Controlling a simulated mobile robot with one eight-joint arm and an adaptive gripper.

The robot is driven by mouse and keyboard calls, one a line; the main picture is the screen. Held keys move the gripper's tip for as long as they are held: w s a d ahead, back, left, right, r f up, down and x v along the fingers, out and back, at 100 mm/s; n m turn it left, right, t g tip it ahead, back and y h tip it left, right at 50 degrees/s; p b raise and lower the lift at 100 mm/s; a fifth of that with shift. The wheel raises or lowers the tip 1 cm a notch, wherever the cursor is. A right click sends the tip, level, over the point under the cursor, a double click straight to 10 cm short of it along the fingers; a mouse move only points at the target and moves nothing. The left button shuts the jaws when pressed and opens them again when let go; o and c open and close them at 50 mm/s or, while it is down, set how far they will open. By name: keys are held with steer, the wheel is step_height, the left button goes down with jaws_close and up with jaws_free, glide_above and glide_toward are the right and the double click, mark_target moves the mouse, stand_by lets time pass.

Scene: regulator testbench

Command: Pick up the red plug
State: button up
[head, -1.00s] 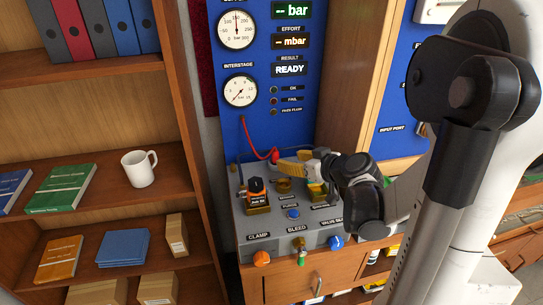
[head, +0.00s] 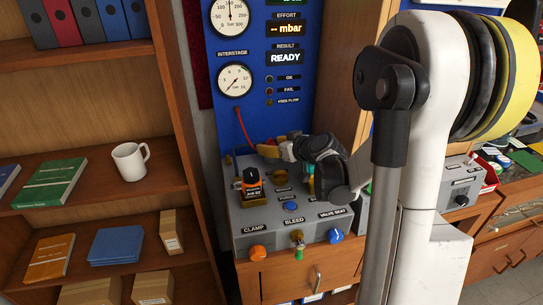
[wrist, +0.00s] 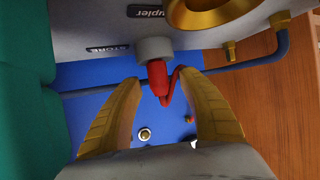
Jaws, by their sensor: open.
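The red plug (wrist: 157,80) shows in the wrist view, seated in a grey round holder (wrist: 154,50) on the bench's grey face, with a red hose curling from its side. My gripper (wrist: 160,77) is open, with one yellow finger on each side of the plug. The fingertips reach about level with it; I cannot tell whether either touches it. In the head view my gripper (head: 266,150) points left at the back of the bench, close to the blue panel. The red hose (head: 243,126) drops from the panel to the fingers, which mostly hide the plug there.
A black and orange regulator (head: 252,182) stands on the grey bench (head: 275,215), just in front of my gripper. A large gold ring (wrist: 205,12) and a blue pipe (wrist: 245,65) are near the fingers. A wooden shelf with a white mug (head: 130,162) stands left.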

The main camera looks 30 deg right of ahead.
steer(key=c, duration=1)
jaws_close()
steer(key=shift+r, duration=0.2)
